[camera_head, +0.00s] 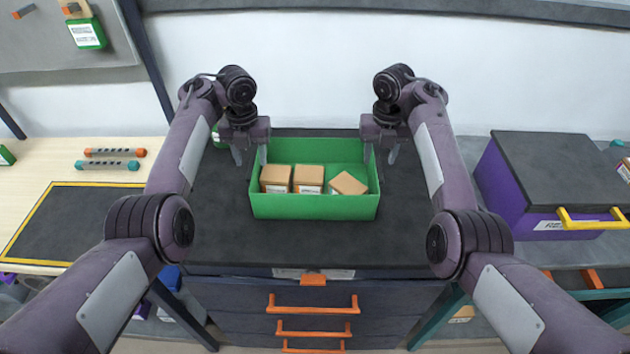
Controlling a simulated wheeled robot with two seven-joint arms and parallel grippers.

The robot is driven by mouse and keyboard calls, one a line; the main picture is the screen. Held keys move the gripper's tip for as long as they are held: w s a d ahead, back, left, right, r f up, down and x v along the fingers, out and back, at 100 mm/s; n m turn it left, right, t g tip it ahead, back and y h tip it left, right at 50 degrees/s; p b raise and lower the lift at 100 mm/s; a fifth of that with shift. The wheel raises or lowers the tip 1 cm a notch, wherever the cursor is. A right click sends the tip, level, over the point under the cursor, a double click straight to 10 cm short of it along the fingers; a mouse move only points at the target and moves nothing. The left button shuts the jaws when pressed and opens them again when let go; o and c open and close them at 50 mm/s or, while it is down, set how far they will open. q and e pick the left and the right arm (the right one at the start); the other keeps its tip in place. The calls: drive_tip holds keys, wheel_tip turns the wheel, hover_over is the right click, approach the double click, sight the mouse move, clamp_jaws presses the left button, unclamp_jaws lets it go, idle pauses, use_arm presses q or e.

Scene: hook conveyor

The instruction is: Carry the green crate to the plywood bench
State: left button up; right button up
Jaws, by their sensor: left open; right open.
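The green crate (315,207) stands upright on the dark top of a drawer cabinet in front of me. It holds three small brown boxes (309,174), one of them turned askew. My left gripper (250,157) is open at the crate's left end, its fingers pointing down near the end wall. My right gripper (381,155) is open at the crate's right end in the same way. Whether the fingers touch the walls I cannot tell. The plywood bench (50,160) is at the left, with a dark yellow-edged mat (75,222) on it.
Two cylindrical tools (108,165) lie on the bench behind the mat. A purple case (505,188) with a dark lid and yellow handle stands at the right. The cabinet (312,325) has orange drawer handles. Dark cabinet top is bare around the crate's front.

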use_arm(q)
drive_tip(key=shift+s+f, duration=0.15)
drive_tip(key=shift+f, duration=0.75)
use_arm(e)
drive_tip(key=shift+s+f, duration=0.1)
drive_tip(key=shift+f, duration=0.8)
use_arm(q)
drive_tip(key=shift+f, duration=0.35)
use_arm(e)
drive_tip(key=shift+f, duration=0.4)
use_arm(q)
drive_tip(key=shift+c, duration=0.4)
use_arm(e)
drive_tip(key=shift+c, duration=0.4)
use_arm(q)
clamp_jaws()
use_arm(e)
clamp_jaws()
use_arm(q)
drive_tip(key=shift+r, duration=0.15)
use_arm(e)
drive_tip(key=shift+r, duration=0.15)
